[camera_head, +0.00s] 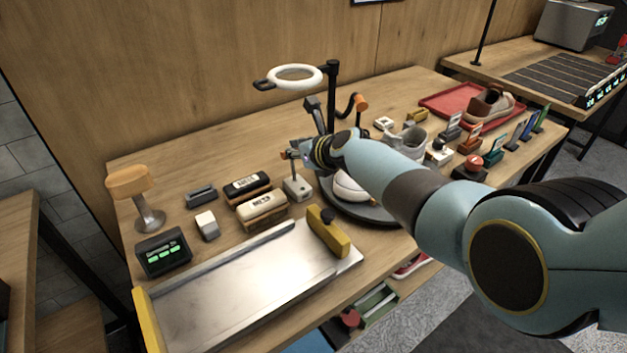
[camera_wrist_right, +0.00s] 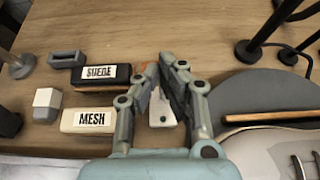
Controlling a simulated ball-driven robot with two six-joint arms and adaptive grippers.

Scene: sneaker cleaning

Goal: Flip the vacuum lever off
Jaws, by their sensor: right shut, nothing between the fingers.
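A small pale switch box (camera_head: 297,188), which looks like the vacuum lever's base, stands on the table beside the brushes. In the right wrist view its pale base (camera_wrist_right: 162,112) shows between and below my fingers. The lever itself is largely hidden by the fingers; a bit of orange shows near the fingertips, and I cannot tell which way the lever points. My right gripper (camera_head: 296,156) is just above the box, shut and empty. It also shows in the wrist view (camera_wrist_right: 162,66), reaching over the base; I cannot tell whether it touches the lever. My left gripper is out of view.
The SUEDE brush (camera_wrist_right: 101,73) and MESH brush (camera_wrist_right: 88,121) lie left of the box. A dark turntable (camera_head: 371,213) with a pale shoe is close on its right. A ring lamp (camera_head: 294,77) stands behind. A steel tray (camera_head: 235,285) lies in front.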

